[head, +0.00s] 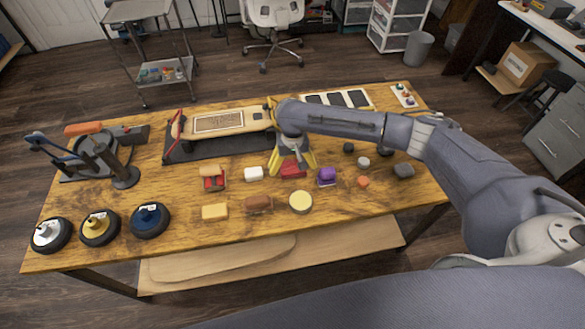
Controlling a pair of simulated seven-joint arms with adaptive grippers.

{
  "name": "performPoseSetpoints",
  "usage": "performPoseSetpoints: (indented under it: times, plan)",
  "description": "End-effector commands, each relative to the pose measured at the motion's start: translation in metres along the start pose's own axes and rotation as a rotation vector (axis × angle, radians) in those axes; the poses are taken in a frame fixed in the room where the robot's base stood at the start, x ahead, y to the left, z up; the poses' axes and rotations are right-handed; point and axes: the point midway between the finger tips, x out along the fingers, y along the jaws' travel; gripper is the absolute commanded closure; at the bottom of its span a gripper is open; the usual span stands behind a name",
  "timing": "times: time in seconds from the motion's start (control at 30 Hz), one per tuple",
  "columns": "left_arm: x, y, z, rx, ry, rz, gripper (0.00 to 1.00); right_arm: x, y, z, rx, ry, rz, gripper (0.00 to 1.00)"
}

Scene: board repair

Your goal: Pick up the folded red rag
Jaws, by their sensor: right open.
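The folded red rag (293,171) lies on the wooden workbench (345,210), near its middle. It is a small flat red shape, partly hidden by my right gripper. My right gripper (293,165) reaches in from the right and points down over the rag. Its yellow fingers are spread apart, one to the left of the rag and one to the right. The gripper is open, and I cannot tell whether the fingertips touch the bench. My left gripper is not in view.
A round yellow tin (301,202) and a brown brush (258,203) lie in front. A skateboard (220,123) sits behind. The front right bench is clear.

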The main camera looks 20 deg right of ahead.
Motion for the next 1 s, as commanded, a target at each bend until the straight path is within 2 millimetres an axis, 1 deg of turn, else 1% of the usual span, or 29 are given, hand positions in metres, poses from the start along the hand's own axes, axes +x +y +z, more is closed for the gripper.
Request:
performPoseSetpoints:
  times: [0.17, 0.2, 0.5, 0.57, 0.83, 1.0]
  plan:
    - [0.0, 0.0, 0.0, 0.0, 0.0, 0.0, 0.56, 0.0, 0.0, 0.0, 0.0, 0.0, 0.0, 0.0]
    - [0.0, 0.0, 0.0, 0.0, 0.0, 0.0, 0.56, 0.0, 0.0, 0.0, 0.0, 0.0, 0.0, 0.01]
    - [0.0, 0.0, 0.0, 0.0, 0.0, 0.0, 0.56, 0.0, 0.0, 0.0, 0.0, 0.0, -0.001, 0.36]
    - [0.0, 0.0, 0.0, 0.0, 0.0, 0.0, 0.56, 0.0, 0.0, 0.0, 0.0, 0.0, -0.001, 0.42]
    - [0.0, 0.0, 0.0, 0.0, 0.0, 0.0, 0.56, -0.001, 0.0, 0.0, 0.0, 0.0, -0.001, 0.42]
    - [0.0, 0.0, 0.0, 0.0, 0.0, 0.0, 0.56, -0.01, -0.001, 0.0, 0.0, 0.0, -0.002, 0.42]
